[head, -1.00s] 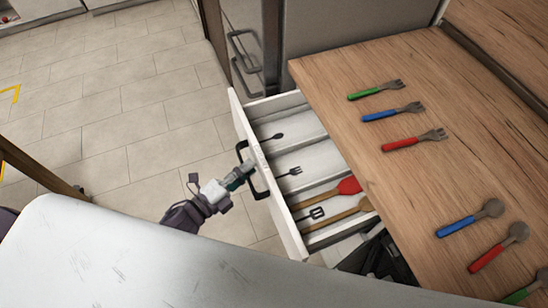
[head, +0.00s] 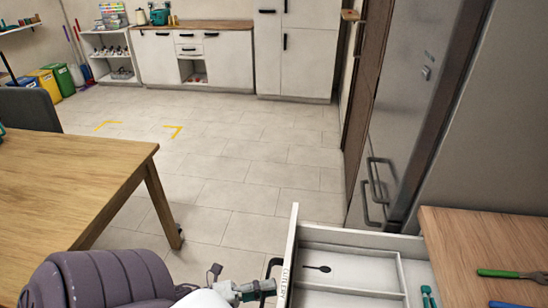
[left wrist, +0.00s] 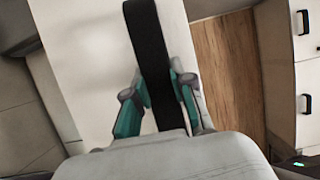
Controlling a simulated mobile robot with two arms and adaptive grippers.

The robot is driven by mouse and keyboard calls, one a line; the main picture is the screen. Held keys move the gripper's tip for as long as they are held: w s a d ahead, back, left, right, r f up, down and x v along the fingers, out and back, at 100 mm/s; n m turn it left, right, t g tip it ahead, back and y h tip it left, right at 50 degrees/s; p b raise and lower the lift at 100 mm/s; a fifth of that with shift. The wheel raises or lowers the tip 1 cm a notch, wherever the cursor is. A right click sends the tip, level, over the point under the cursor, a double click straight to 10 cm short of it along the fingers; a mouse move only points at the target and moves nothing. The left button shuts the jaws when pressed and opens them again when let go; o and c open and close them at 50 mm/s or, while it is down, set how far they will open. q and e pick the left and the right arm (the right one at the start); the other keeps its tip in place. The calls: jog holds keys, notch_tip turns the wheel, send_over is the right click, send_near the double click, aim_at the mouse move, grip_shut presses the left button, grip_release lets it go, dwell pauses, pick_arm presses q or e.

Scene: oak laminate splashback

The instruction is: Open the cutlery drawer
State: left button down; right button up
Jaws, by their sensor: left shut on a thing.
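The cutlery drawer (head: 289,255) stands pulled out from under the wooden counter in the head view. Its white front carries a lettered label. Its black handle (head: 268,272) is on the outer face. My left gripper (head: 256,289) is shut on this handle. In the left wrist view the dark handle bar (left wrist: 148,45) runs between the teal fingers of the same gripper (left wrist: 155,90), against the white front. A dark spoon (head: 318,268) lies in a drawer compartment. Teal finger parts, seemingly of my right gripper (head: 428,297), show at the bottom edge beside the counter; the rest is hidden.
A fork with a green handle (head: 497,273) lies on the counter (head: 450,240). A tall steel fridge (head: 405,120) stands behind the drawer. A wooden table (head: 75,180) is at the left.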

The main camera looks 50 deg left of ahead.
pick_arm(q)
jog(key=c, duration=1)
grip_release()
jog(key=shift+o, duration=0.2)
jog(key=v, duration=1.2)
jog(key=shift+s, duration=0.1)
